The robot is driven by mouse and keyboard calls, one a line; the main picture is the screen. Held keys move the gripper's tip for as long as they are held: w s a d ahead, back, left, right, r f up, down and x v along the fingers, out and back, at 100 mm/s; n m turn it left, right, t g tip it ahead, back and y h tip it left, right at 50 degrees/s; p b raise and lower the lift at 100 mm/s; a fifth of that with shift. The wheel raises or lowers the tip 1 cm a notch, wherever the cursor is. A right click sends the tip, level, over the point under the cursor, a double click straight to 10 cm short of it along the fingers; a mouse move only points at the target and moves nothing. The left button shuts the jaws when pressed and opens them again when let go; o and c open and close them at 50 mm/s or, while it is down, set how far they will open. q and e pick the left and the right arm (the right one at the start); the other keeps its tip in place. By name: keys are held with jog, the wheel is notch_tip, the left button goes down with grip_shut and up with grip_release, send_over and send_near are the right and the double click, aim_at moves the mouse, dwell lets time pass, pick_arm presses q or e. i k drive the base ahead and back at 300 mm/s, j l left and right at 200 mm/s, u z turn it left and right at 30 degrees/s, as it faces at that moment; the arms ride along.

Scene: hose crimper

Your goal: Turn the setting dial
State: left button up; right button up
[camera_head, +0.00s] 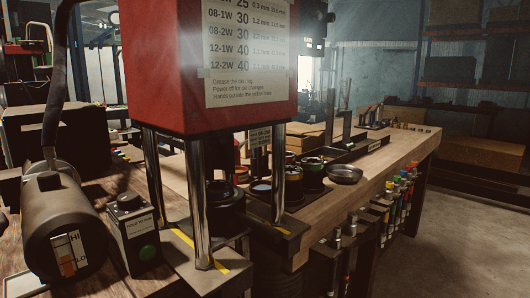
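A small black control box (134,236) stands on the bench at the lower left, beside the crimper. A dark cylindrical unit (58,225) with a HI/LO label stands left of the box. The red crimper head (213,112) is on metal posts and carries a settings chart (250,45). A dark box with a display (312,30) is at its upper right. Neither gripper is in view.
Crimper posts (197,205) stand close to the right of the control box. Dies (312,172) and a metal bowl (345,173) lie on the wooden bench (400,150) farther right. A black hose (57,90) rises at the left. Open floor (460,225) shows at the right.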

aim_at(129, 200)
jog(key=l+u, duration=0.15)
jog(key=l, duration=0.4)
jog(key=l+u, duration=0.2)
jog(key=l, duration=0.3)
jog(key=l+u, duration=0.15)
jog(key=l, duration=0.4)
jog(key=k+l+u, duration=0.2)
jog(key=l, duration=0.3)
jog(key=l+u, duration=0.15)
jog(key=l, duration=0.4)
jog(key=k+l+u, duration=0.2)
jog(key=l, duration=0.3)
jog(key=i, duration=0.05)
